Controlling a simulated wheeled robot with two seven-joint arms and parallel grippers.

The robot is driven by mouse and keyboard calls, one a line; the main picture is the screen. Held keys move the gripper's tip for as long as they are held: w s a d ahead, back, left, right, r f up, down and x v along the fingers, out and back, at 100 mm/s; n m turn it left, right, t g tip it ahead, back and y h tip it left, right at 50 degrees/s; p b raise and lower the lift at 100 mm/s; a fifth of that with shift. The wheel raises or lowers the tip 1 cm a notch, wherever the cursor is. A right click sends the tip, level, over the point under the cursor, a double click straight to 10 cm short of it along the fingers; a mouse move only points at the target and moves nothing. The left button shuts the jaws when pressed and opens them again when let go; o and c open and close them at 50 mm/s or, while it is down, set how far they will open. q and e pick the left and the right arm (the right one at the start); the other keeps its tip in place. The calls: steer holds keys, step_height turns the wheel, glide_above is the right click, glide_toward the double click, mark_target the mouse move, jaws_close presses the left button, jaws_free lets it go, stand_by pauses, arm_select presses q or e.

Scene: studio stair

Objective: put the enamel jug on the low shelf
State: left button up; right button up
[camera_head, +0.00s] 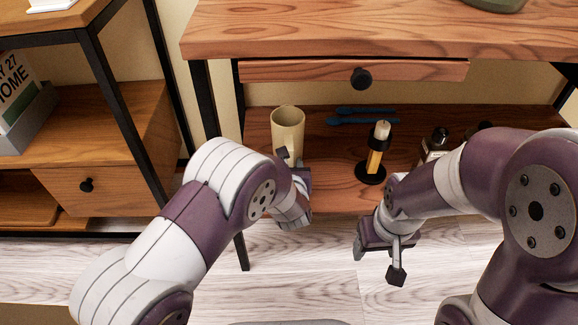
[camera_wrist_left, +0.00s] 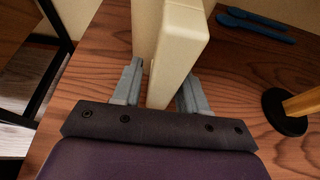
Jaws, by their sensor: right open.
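The enamel jug (camera_head: 288,127) is cream and upright at the left end of the low shelf (camera_head: 340,200), under the drawer. My left gripper (camera_head: 292,162) is at the jug's near side and partly hides its lower part. In the left wrist view the jug (camera_wrist_left: 178,50) stands between the two fingers of my left gripper (camera_wrist_left: 164,80), one on each side. Whether they press on it cannot be made out. My right gripper (camera_head: 378,262) is open and empty, in front of the shelf's front edge.
A candle in a black holder (camera_head: 371,170) stands right of the jug. Blue utensils (camera_head: 362,116) lie behind it. A bottle (camera_head: 435,145) is further right. The tabletop (camera_head: 380,35) with its drawer (camera_head: 300,71) overhangs the shelf. A wooden cabinet (camera_head: 110,185) stands left.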

arm_select(q)
steer(key=shift+o, duration=0.3)
steer(key=shift+r, duration=0.2)
steer(key=shift+s+r+p, duration=0.25)
steer(key=shift+s+p, duration=0.05)
steer(key=shift+p, duration=0.15)
steer(key=p+v, duration=0.2)
steer(key=v, duration=0.4)
steer(key=shift+w+r+p, duration=0.1)
steer(key=shift+r+p, duration=0.1)
steer(key=shift+p, duration=0.2)
steer(key=v, duration=0.1)
steer(key=b+v, duration=0.1)
steer(key=v, duration=0.3)
steer(key=shift+s+f, duration=0.2)
steer(key=shift+s, duration=0.05)
